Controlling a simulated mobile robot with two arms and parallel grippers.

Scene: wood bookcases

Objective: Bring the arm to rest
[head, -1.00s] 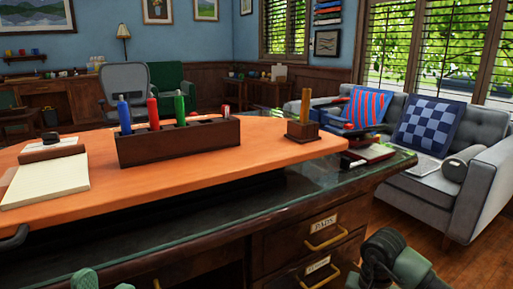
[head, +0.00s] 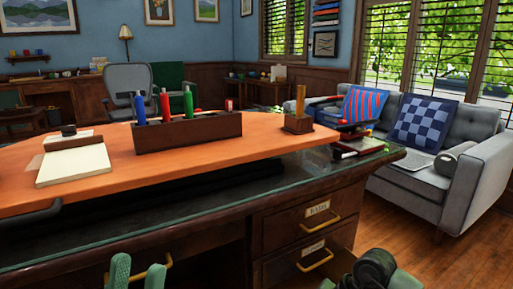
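My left gripper (head: 138,273) shows at the bottom edge of the head view, left of the middle. Its two green fingers point up with a gap between them, and I see nothing held there. It is in front of the dark wooden desk (head: 215,228), with a brass handle (head: 161,262) showing behind the fingers. Part of my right arm (head: 372,270) shows at the bottom right, in front of the desk drawers. Its gripper fingers are out of view.
An orange desk top (head: 260,138) bears a pen holder (head: 190,133), a pen stand (head: 298,123) and a notepad (head: 75,166). Labelled drawers (head: 290,226) with brass handles face me. A grey sofa (head: 468,124) stands at the right, with open wooden floor (head: 405,225) before it.

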